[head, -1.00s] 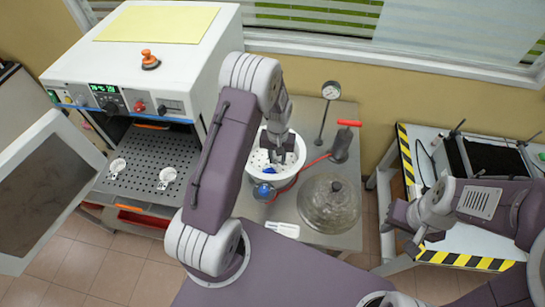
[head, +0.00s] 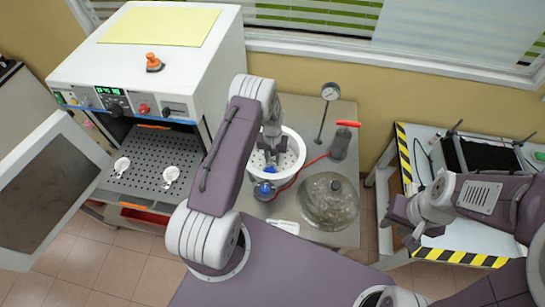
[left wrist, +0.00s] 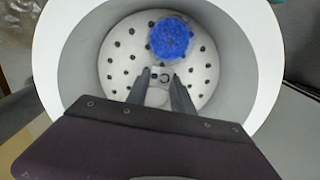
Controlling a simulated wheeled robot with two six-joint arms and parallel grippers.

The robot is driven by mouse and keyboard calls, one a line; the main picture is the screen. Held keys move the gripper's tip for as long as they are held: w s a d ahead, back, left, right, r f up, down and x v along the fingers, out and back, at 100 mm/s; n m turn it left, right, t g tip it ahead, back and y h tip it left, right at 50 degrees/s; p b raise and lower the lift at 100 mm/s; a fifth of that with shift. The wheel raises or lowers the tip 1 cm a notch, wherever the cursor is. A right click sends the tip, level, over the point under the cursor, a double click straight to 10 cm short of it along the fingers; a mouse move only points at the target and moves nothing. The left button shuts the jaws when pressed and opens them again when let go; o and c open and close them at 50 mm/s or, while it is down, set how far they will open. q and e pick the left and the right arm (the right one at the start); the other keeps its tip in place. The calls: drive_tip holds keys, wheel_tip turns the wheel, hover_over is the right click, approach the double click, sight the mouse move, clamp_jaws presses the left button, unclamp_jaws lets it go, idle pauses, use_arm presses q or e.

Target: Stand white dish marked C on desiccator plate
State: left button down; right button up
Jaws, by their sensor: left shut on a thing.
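In the left wrist view, a small white piece marked C (left wrist: 160,79) shows between the fingertips of my left gripper (left wrist: 160,76). My left gripper is shut on this white dish; the rest of its outline is hard to tell. It hangs over or rests on the white perforated desiccator plate (left wrist: 118,72); I cannot tell whether they touch. The round desiccator (head: 297,146) stands open on the metal table. A blue round patch (left wrist: 170,38) lies beside the dish. My right gripper (head: 400,213) is far right; its fingers are unclear.
The oven (head: 165,65) stands open at left with two white dishes (head: 121,165) (head: 171,174) on its perforated shelf. A glass lid (head: 329,201) sits right of the desiccator.

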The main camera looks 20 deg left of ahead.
use_arm(q)
drive_tip(key=shift+f, duration=0.2)
drive_tip(key=c, duration=1.1)
unclamp_jaws()
drive_tip(key=shift+r, duration=0.1)
